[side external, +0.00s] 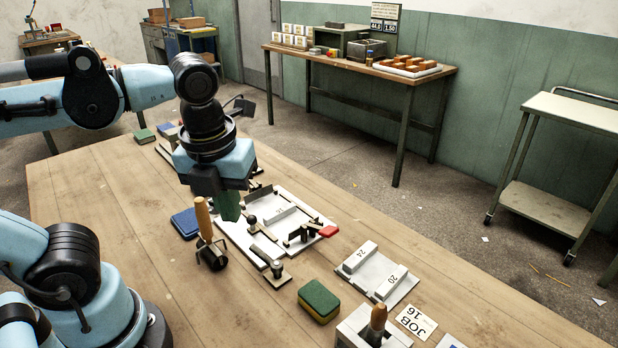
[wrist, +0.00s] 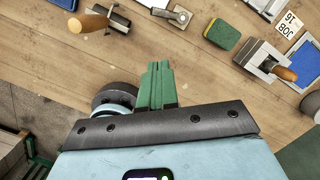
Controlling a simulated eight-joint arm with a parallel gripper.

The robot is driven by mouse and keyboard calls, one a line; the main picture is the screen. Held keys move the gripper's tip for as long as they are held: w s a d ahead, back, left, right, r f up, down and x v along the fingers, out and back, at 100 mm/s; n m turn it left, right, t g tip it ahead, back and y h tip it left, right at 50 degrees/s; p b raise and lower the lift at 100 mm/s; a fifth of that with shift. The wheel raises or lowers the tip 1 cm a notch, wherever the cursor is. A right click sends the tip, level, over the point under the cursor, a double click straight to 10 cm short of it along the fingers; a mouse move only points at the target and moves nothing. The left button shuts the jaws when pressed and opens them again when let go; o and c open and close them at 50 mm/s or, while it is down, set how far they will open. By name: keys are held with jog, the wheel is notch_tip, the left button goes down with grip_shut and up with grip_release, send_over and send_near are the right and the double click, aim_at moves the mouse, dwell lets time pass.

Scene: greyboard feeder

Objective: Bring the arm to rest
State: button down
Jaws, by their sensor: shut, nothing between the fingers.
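My gripper (side external: 229,206) hangs above the wooden workbench (side external: 110,205), pointing down. Its green fingers are shut together with nothing between them, and they show closed in the wrist view (wrist: 157,85) too. In the side view the gripper is over the left edge of the white fixture plate (side external: 234,238), behind the wooden-handled roller (side external: 203,218). The fingers hide part of the fixture. I cannot tell the exact height of the fingertips above the bench.
A blue pad (side external: 185,223) lies left of the roller. A green and yellow sponge (side external: 318,301), a plate with blocks marked 24 and 20 (side external: 402,291), and a JOB 16 card (side external: 416,322) lie to the right. The bench's left front is clear.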

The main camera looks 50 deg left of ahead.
jog(key=w+a+f+n+t, duration=0.1)
jog(key=w+n+t, duration=0.1)
jog(key=n, duration=1.2)
jog(key=w+a+f+n+t+h, duration=0.1)
jog(key=w+n, duration=0.4)
jog(key=n, duration=0.9)
jog(key=f+t, duration=0.1)
jog(key=t, duration=0.1)
jog(key=shift+f+t, duration=0.3)
